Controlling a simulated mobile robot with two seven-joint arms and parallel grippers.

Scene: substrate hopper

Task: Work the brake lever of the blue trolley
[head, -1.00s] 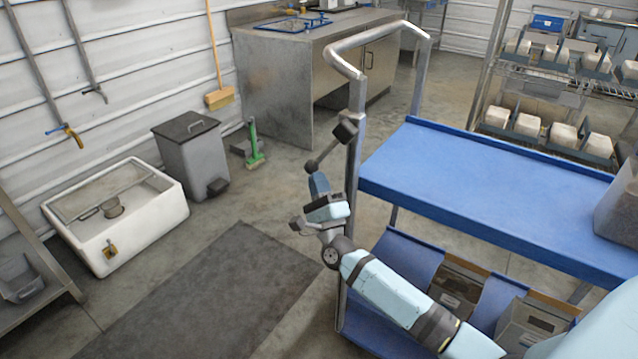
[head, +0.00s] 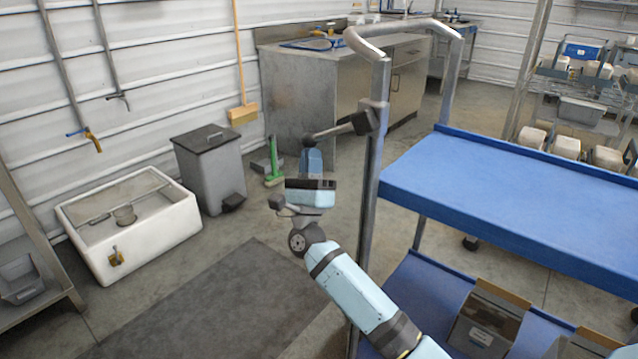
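The blue trolley (head: 500,190) stands at right, with a grey tubular push handle (head: 395,40) at its near-left end. Its brake lever (head: 340,128) is a dark bar on a block clamped to the handle's upright. The lever points left and slopes slightly down from the block. My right gripper (head: 310,150) is at the lever's outer left end, just below it, and appears to touch it. The fingertips are small and partly hidden by the hand, so I cannot tell whether they are closed around the lever. My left gripper is not in view.
A grey pedal bin (head: 210,170) and a white sink (head: 150,235) stand along the left wall. A dark mat (head: 220,305) lies on the floor. A steel cabinet (head: 300,100) stands behind the trolley handle. Boxes (head: 487,318) sit on the trolley's lower shelf.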

